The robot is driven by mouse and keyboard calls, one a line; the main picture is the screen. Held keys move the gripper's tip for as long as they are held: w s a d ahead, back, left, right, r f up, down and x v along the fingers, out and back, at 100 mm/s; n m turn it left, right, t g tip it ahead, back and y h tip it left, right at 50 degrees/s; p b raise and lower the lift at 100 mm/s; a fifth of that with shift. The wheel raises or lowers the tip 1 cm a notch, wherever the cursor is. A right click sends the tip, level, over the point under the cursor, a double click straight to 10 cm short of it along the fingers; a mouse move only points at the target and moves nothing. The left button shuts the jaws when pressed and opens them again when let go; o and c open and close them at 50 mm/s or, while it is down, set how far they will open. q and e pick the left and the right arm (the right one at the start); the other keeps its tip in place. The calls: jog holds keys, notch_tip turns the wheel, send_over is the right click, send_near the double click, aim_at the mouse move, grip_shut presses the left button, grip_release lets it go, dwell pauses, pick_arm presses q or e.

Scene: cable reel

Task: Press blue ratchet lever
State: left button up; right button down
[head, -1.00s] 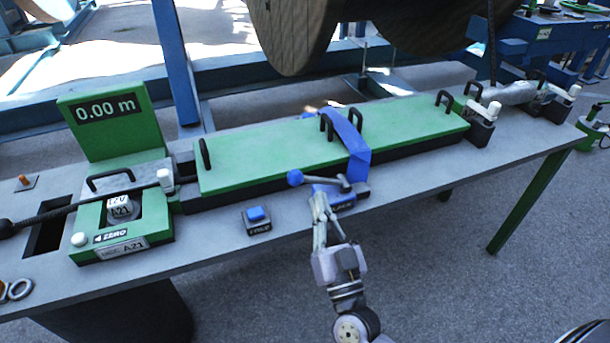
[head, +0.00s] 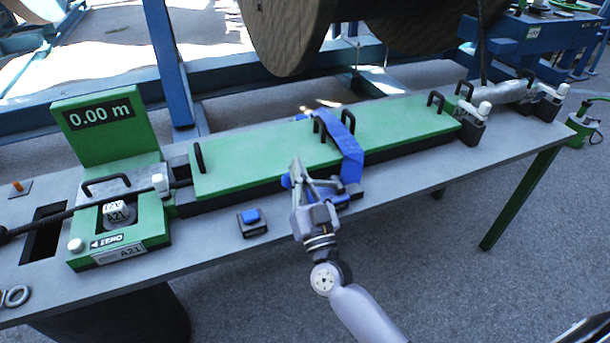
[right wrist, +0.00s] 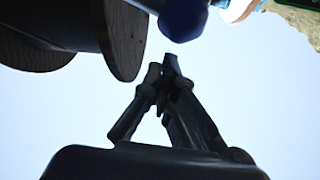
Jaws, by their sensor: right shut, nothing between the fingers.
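The blue ratchet lever shows as a round blue knob (head: 286,181) at the front of the bench, left of the blue ratchet base (head: 352,191) and strap. My right gripper (head: 296,164) is shut and empty, with its fingertips beside the knob in the head view. The fingers hide most of the lever arm. In the right wrist view the blue knob (right wrist: 183,18) is just beyond the shut fingertips (right wrist: 168,66), with a small gap visible between them. My left gripper is not in view.
The blue strap (head: 343,143) crosses the long green cover (head: 250,155). A small blue button box (head: 252,222) sits to the left on the grey bench (head: 205,262). A green meter display (head: 103,130) reads 0.00 m. A wooden reel (head: 290,35) hangs behind.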

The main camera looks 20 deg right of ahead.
jog(key=shift+a+f, duration=0.1)
jog(key=shift+f, duration=0.6)
jog(key=shift+a+f+n+y+b, duration=0.15)
jog(key=shift+a+f+n+y, duration=0.35)
jog(key=shift+f+n+y, duration=0.6)
jog(key=shift+a+f+n+y+b, duration=0.1)
jog(key=shift+a+f+n+y, duration=0.6)
jog(key=shift+n, duration=0.8)
jog(key=shift+a+f+n+y+b, duration=0.2)
jog(key=shift+f+n+y, duration=0.4)
jog(key=shift+f+n, duration=0.65)
jog(key=shift+r, duration=0.1)
jog(key=shift+r, duration=0.1)
